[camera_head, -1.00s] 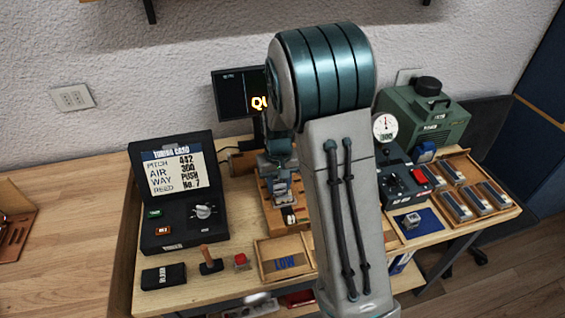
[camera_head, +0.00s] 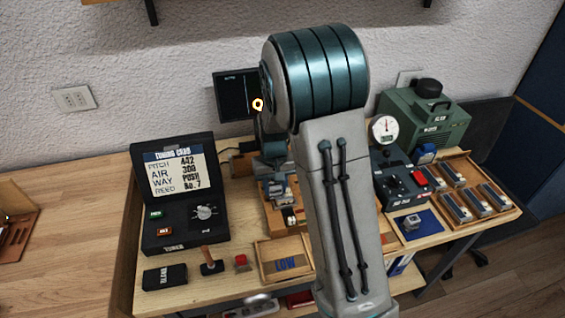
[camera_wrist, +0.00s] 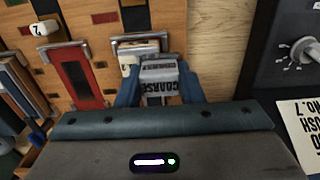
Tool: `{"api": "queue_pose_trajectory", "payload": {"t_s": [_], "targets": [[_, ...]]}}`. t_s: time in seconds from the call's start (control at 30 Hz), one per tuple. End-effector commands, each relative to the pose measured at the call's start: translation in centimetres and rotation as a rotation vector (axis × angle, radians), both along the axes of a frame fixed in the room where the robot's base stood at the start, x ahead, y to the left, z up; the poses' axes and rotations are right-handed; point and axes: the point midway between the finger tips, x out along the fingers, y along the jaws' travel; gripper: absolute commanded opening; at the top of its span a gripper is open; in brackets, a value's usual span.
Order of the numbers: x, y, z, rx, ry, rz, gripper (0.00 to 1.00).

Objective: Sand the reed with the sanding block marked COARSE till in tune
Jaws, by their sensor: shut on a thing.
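My gripper (camera_wrist: 160,92) is shut on the grey sanding block marked COARSE (camera_wrist: 158,72), whose lettering shows between the blue fingers in the wrist view. In the head view, my gripper (camera_head: 277,185) is over the wooden reed stand (camera_head: 278,222), partly hidden by my arm. The block's far end is close to a pale piece on the stand (camera_wrist: 130,58); I cannot tell whether they touch. A tag marked 7 (camera_wrist: 44,28) stands above a metal-framed red slot (camera_wrist: 75,75) to the left. I cannot make out the reed itself clearly. The tuning card (camera_head: 175,175) reads pitch 442, air 300, way push, reed No. 7.
The black tuner (camera_head: 182,215) with a knob stands left of the stand. A screen (camera_head: 236,95) is behind, partly hidden. A LOW tray (camera_head: 285,265) lies in front. A gauge box (camera_head: 400,180) and a tray of several blocks (camera_head: 485,185) are at right.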

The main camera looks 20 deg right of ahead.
Motion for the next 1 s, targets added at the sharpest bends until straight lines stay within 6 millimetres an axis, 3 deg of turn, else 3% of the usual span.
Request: {"api": "queue_pose_trajectory", "payload": {"t_s": [0.1,1.0], "targets": [[0.0,-0.1,2.1,0.0,-0.002,-0.003,0.13],[0.0,-0.3,7.4,0.0,0.0,-0.004,0.13]]}}
